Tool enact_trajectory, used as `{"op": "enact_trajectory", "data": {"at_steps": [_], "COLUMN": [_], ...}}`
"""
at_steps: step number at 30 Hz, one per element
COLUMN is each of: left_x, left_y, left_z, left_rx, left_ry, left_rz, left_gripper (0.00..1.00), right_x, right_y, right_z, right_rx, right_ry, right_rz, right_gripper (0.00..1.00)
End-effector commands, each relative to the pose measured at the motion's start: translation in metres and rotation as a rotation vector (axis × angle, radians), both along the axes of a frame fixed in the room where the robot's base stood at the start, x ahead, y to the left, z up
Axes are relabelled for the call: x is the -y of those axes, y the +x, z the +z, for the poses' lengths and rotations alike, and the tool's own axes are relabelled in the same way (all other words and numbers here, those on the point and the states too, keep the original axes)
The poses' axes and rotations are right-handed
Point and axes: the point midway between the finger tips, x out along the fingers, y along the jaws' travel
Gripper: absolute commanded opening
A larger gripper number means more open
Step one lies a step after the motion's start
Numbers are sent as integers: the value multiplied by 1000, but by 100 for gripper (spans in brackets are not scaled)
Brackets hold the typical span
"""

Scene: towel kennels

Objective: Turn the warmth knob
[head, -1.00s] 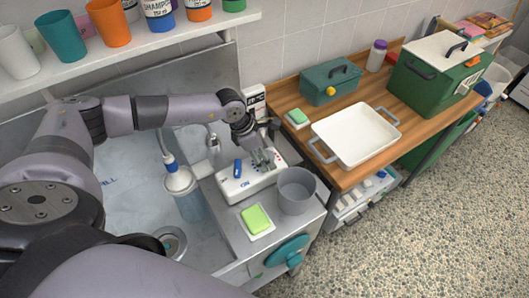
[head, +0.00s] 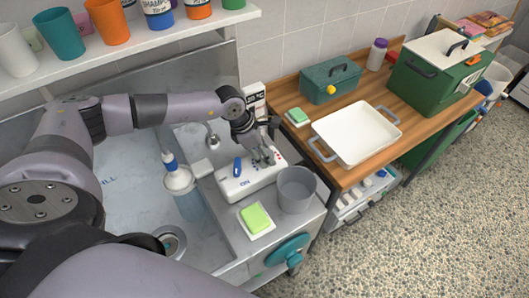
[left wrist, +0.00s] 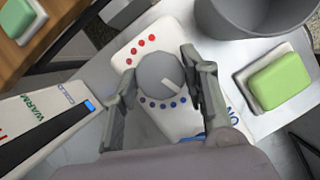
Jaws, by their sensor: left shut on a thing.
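The warmth knob (left wrist: 157,73) is a round grey dial with a pale pointer line, on a white control box (head: 233,183). In the left wrist view its pointer points to the lower right. Red dots lie above the knob and blue dots below it. My left gripper (head: 265,157) is shut on the knob, one finger on each side, and hides it in the head view. A blue switch (head: 237,167) marked ON sits on the same box. An upright gauge (left wrist: 45,120) marked WARM shows a small blue bar at one end. My right gripper is not in view.
A grey bucket (head: 296,191) and a green sponge (head: 256,217) stand close beside the box. A wooden bench with a white tray (head: 355,135) and a green toolbox (head: 330,82) is to the right.

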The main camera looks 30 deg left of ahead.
Motion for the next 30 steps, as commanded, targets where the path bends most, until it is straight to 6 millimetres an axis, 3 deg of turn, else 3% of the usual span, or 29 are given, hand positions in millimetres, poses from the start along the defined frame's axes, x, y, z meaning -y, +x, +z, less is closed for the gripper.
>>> {"op": "enact_trajectory", "data": {"at_steps": [8,30], "left_x": [-1,-1], "left_y": [2,6], "left_z": [-6,-6], "left_rx": [3,4], "left_ry": [-1,-1], "left_rz": [-146,-841], "left_gripper": [13,13], "right_x": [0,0], "right_y": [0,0], "right_z": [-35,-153], "right_rx": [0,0], "right_ry": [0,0], "right_rz": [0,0], "right_gripper": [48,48]}}
